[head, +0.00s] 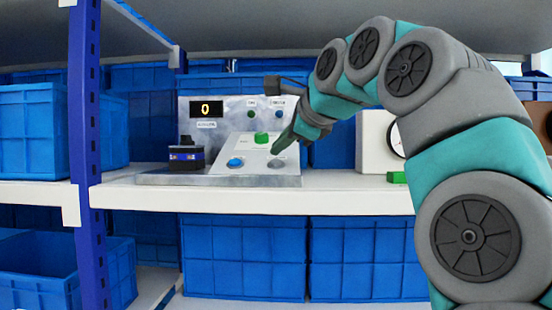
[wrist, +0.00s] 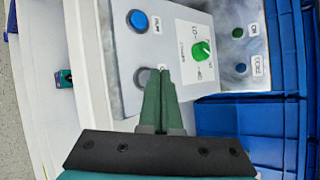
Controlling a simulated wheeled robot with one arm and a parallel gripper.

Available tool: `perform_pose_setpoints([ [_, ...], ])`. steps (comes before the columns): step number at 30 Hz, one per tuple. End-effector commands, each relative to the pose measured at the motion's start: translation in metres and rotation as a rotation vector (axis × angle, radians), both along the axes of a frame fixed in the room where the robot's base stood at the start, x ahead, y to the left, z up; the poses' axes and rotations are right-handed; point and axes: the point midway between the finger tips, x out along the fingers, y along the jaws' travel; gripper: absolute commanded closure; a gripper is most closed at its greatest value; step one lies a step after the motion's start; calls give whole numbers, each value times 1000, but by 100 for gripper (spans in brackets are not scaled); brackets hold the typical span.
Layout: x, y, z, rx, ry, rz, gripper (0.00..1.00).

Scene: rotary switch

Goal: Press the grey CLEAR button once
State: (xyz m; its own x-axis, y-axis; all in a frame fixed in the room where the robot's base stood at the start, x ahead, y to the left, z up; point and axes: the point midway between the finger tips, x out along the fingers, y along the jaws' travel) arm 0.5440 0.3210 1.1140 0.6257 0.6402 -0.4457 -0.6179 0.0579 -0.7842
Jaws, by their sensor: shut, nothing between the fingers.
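The grey CLEAR button (head: 276,163) sits at the lower right of the panel's sloped face, right of a blue button (head: 235,162) and below a green rotary knob (head: 262,138). In the wrist view the grey button (wrist: 142,77) is partly hidden behind my fingertips. My gripper (head: 276,150) is shut and empty, its tips just above the grey button; I cannot tell whether they touch it. The shut fingers also show in the wrist view (wrist: 160,74). The blue button (wrist: 138,21) and green knob (wrist: 201,51) are clear of my fingers there.
The panel (head: 220,177) stands on a white shelf (head: 250,200). Its display (head: 206,108) reads 0. A dark block-shaped device (head: 186,157) sits on its left. A white box with a dial (head: 376,145) stands to the right. Blue crates (head: 243,258) fill the shelf below.

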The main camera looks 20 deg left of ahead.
Motion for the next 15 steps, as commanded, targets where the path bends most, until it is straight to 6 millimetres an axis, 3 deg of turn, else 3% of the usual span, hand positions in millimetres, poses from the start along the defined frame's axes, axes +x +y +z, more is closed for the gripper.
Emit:
perform_pose_setpoints([
  [15, -3, -1, 10, 1, 0, -1, 100],
])
